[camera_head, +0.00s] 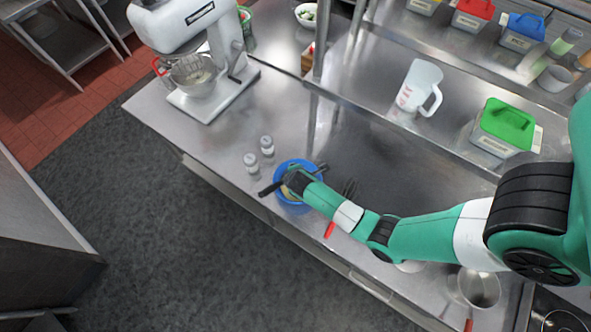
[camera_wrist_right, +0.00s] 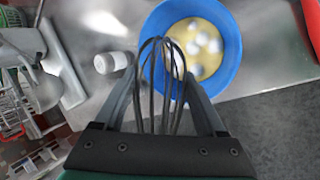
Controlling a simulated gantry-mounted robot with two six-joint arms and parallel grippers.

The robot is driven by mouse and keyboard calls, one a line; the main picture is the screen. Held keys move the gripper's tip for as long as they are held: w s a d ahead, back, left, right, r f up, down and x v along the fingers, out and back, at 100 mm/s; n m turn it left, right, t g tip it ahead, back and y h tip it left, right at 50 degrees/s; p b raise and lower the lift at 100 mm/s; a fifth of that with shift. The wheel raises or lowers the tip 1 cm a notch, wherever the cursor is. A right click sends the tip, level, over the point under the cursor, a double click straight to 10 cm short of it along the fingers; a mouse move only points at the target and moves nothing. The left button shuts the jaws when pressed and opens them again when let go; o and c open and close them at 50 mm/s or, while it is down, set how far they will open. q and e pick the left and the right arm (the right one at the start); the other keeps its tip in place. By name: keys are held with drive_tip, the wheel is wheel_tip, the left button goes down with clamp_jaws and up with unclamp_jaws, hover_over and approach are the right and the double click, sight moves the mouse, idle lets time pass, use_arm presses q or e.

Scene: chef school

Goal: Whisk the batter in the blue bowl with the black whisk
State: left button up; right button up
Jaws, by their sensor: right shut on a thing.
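The blue bowl (camera_head: 283,167) stands near the front edge of the steel counter, below my right gripper (camera_head: 292,183). In the right wrist view the bowl (camera_wrist_right: 234,55) holds yellow batter (camera_wrist_right: 185,32) with several pale lumps. My right gripper is shut on the black whisk (camera_wrist_right: 152,95), whose wire loops show between the fingers and overlap the bowl's left rim in the picture. Its handle is hidden in that view. I cannot tell whether the wires touch the batter. My left gripper is in neither view.
Two small white-capped shakers (camera_head: 259,153) stand left of the bowl. A stand mixer (camera_head: 205,75) is at the back left, a measuring jug (camera_head: 419,87) and green-lidded container (camera_head: 507,125) on the shelf. A steel pot (camera_head: 479,289) stands front right.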

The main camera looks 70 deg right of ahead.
wheel_tip(320, 180, down, 7)
drive_tip(key=b, duration=0.5)
drive_tip(key=shift+f, duration=0.15)
